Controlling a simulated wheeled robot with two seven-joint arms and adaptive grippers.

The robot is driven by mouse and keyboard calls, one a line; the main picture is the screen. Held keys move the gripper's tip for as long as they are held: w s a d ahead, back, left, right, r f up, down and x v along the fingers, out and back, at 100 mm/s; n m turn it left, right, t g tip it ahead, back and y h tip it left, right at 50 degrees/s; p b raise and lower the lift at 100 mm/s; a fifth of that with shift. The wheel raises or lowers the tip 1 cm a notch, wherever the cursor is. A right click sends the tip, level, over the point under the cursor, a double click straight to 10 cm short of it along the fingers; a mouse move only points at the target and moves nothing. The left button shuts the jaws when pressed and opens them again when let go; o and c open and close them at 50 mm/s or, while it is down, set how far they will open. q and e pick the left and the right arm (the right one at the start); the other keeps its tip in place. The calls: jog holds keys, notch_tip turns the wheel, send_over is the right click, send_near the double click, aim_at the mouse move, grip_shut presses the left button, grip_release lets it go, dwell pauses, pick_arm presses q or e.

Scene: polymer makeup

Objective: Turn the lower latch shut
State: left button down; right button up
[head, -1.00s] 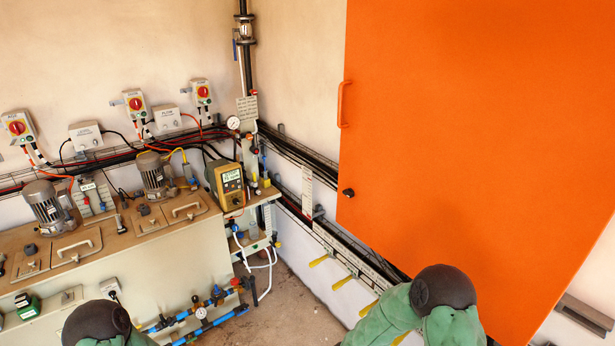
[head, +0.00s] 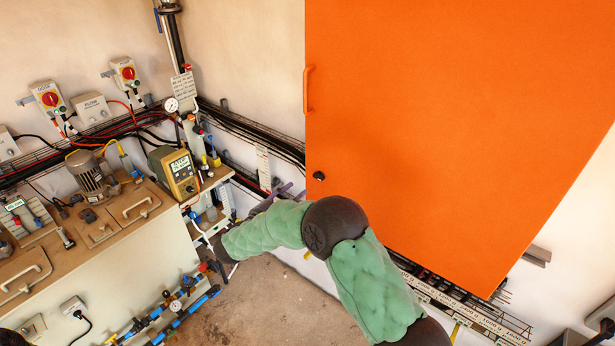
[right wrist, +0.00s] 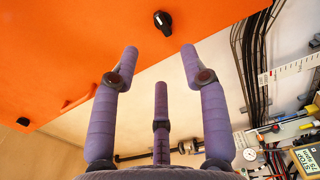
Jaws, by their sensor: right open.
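The lower latch is a small black knob (head: 319,176) near the lower left corner of the orange cabinet door (head: 450,130). It also shows in the right wrist view as a black knob (right wrist: 163,20) with a pale mark, beyond the fingertips. My right gripper (head: 284,191) is to the left of the latch in the head view, partly hidden by my forearm. In the right wrist view its purple fingers (right wrist: 160,68) are spread, with nothing between them, apart from the latch. My left gripper is out of view.
An orange handle (head: 308,90) stands out from the door above the latch. Left of the cabinet are cable trays, a yellow meter (head: 180,172) and a bench with motors (head: 88,176). Blue pipes (head: 180,318) run low by the bench. The floor (head: 275,300) between is clear.

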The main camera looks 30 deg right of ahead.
aim_at(317, 177)
jog(key=p+x, duration=0.1)
jog(key=x, duration=0.8)
jog(key=shift+w+d+p, duration=0.1)
jog(key=shift+d+p, duration=0.2)
jog(key=shift+p, duration=0.05)
grip_shut()
